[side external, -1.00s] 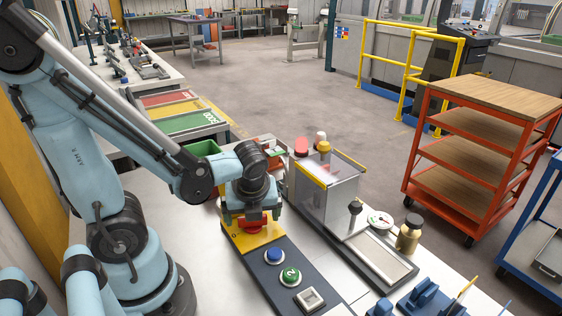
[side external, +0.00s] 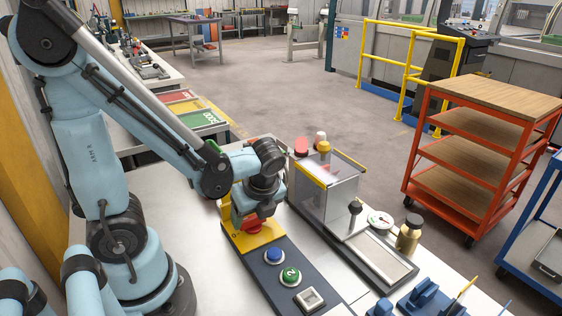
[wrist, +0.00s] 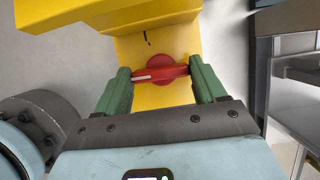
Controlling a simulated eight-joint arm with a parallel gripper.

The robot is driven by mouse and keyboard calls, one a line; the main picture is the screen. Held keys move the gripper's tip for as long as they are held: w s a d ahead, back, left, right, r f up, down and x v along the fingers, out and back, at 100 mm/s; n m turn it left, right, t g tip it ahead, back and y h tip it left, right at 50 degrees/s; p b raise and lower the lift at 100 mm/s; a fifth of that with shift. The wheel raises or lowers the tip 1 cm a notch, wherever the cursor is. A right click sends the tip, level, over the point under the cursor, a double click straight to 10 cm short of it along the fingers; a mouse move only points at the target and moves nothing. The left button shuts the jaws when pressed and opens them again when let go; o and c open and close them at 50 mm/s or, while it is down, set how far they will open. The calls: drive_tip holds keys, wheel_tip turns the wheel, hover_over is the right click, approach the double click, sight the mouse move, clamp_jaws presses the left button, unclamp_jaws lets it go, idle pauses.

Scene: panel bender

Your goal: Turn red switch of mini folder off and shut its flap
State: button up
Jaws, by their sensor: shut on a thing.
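The red switch (wrist: 168,71) is a rotary knob with a white mark on its bar, set on a yellow plate (wrist: 170,95). In the wrist view its bar lies nearly level across the picture. My gripper (wrist: 160,74) is shut on the bar, one green finger at each end. In the side view my gripper (side external: 254,214) is over the yellow plate and the red switch (side external: 254,224) shows just below it, partly hidden. The mini folder (side external: 325,195) stands to the right, with a clear, yellow-edged box. I cannot tell which part is its flap.
A dark panel with a blue button (side external: 273,256), a green button (side external: 290,277) and a white rocker (side external: 310,299) runs toward the front. A gauge (side external: 380,220) and a brown jar (side external: 408,235) stand to the right. A yellow block (wrist: 90,14) rises beside the switch.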

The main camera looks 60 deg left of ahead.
idle(0.3)
drive_tip(key=o, duration=1)
drive_tip(key=shift+o, duration=0.2)
drive_tip(key=shift+r, duration=0.1)
drive_tip(key=v, duration=1.2)
drive_tip(key=shift+c, duration=0.3)
